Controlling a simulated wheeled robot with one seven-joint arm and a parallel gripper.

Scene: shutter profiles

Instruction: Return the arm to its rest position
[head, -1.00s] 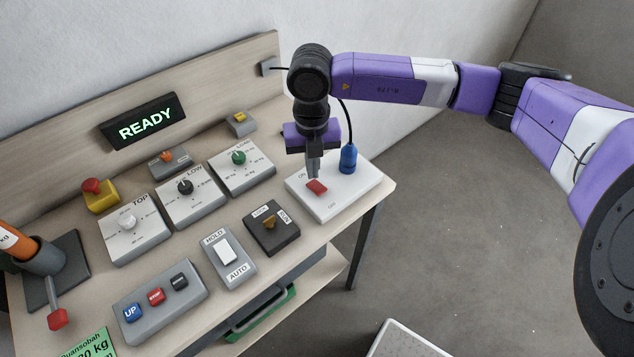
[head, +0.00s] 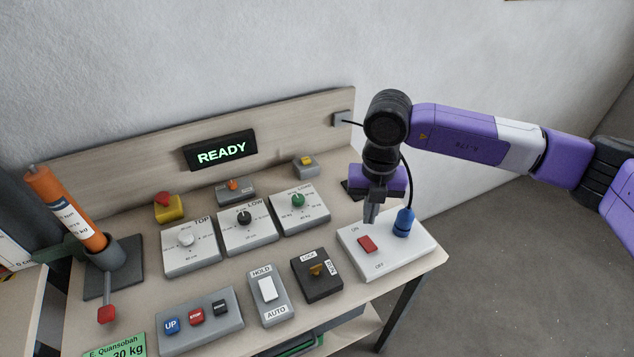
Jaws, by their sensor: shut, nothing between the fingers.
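My gripper (head: 371,214) points down over the white switch box (head: 408,262) at the right end of the bench. Its fingers are shut with nothing between them. The fingertips are just above and behind the red rocker switch (head: 368,244), which sits between the ON and OFF labels; the ON label is partly covered. A blue plug (head: 404,222) with a black cable stands upright in the box, right of my fingers. My purple and white arm (head: 470,135) reaches in from the right.
The display (head: 220,151) reads READY on the back panel. Knob boxes, a HOLD/AUTO switch (head: 268,289), a key switch (head: 317,270) and a button box (head: 198,318) fill the bench. An orange cylinder (head: 68,210) stands left. Open floor lies right of the bench.

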